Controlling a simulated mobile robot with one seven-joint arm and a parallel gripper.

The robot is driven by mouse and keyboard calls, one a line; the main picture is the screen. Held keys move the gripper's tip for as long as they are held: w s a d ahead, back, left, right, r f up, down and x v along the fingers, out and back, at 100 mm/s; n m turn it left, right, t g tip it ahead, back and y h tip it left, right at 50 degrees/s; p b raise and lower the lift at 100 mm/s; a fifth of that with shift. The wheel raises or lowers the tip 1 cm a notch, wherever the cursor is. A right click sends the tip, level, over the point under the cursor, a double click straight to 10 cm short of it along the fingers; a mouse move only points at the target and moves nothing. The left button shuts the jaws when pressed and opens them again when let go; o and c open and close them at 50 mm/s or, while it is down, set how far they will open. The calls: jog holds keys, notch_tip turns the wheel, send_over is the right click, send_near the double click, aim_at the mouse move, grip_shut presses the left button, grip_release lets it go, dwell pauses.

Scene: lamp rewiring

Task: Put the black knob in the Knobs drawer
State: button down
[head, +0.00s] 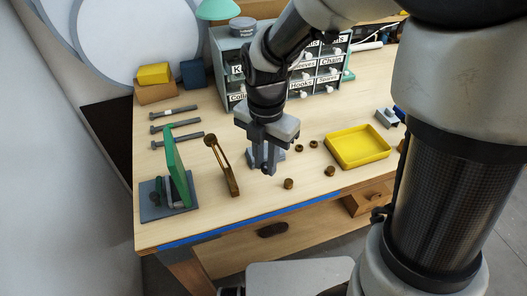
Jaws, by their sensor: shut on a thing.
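My gripper (264,164) points down over the middle of the bench, shut on a small dark thing at its fingertips, which looks like the black knob (266,171). The fingers hide most of it. The drawer cabinet (232,75) stands at the back of the bench, with white labels and small pulls on its drawers. A label starting with "K" (237,70) shows on the upper left, partly hidden by my arm. My gripper is in front of the cabinet and apart from it. I cannot tell whether that drawer is open.
A yellow tray (359,147) lies right of my gripper, with several small brown parts (289,183) nearby. Several bolts (175,127) lie further left.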

jog(key=shift+r, duration=0.45)
jog(key=shift+w+d+f+m, duration=0.1)
jog(key=shift+w+d+m, duration=0.3)
jog(key=shift+m, duration=0.7)
jog(key=w+d+f+m+p, duration=0.1)
jog(key=w+d+m, duration=0.1)
jog(key=m, duration=0.6)
jog(key=w+d+f+m+p, duration=0.1)
jog(key=d+m, duration=0.3)
jog(key=m, duration=0.5)
jog(key=w+d+f+m+p, duration=0.1)
jog(key=w+d+f+m, duration=0.1)
jog(key=m, duration=0.7)
jog(key=shift+w+d+f, duration=0.15)
jog(key=shift+w+d, duration=0.2)
jog(key=shift+d, duration=0.15)
jog(key=shift+w+d+f, duration=0.15)
jog(key=shift+w+d, duration=0.15)
jog(key=shift+d, duration=0.2)
jog(key=shift+w, duration=0.1)
